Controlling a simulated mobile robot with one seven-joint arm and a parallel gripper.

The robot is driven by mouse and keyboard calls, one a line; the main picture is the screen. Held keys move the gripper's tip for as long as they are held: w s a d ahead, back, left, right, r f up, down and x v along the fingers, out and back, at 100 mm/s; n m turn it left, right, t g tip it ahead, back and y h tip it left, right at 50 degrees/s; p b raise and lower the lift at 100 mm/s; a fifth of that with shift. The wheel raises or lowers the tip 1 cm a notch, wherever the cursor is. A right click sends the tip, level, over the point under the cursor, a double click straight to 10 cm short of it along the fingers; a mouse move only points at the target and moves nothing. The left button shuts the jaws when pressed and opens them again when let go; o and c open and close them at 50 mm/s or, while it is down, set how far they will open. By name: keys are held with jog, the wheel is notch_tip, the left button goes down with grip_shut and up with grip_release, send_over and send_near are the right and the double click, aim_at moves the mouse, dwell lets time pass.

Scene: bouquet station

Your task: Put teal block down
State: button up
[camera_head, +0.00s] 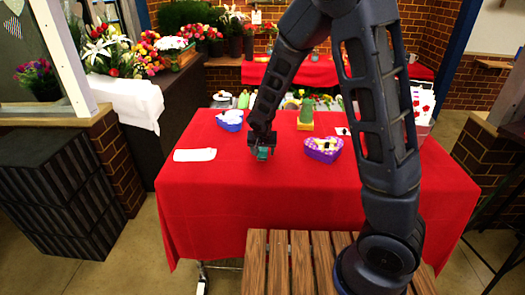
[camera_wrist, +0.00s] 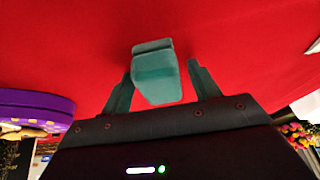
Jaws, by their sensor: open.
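The teal block (camera_wrist: 157,75) sits on the red tablecloth between the spread fingers of my gripper (camera_wrist: 160,88) in the wrist view. A gap shows on each side of the block, so the fingers are open and apart from it. The exact contact under the block is hard to see at this size.
A purple heart-shaped box (camera_head: 323,150) stands right of my gripper, a blue-white heart-shaped box (camera_head: 230,120) behind left. A white cloth (camera_head: 194,155) lies at left. A yellow-green object (camera_head: 306,115) stands behind. The front of the table is clear. A slatted wooden surface (camera_head: 290,265) is nearest.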

jog(key=shift+r, duration=0.15)
jog(key=v, duration=1.2)
jog(key=shift+d, duration=0.1)
jog(key=s+d+r, duration=0.1)
jog(key=d+r, duration=0.4)
jog(key=d, duration=0.5)
jog(key=s+d+r, duration=0.2)
jog(key=d+r, duration=0.3)
jog(key=d, duration=0.4)
jog(key=s+d+r, duration=0.2)
jog(key=s+d, duration=0.4)
jog(key=s, duration=0.1)
jog(key=s+d+r, duration=0.2)
jog(key=s+d, duration=0.5)
jog(key=shift+s+d+r, duration=0.15)
jog(key=shift+s+r, duration=0.15)
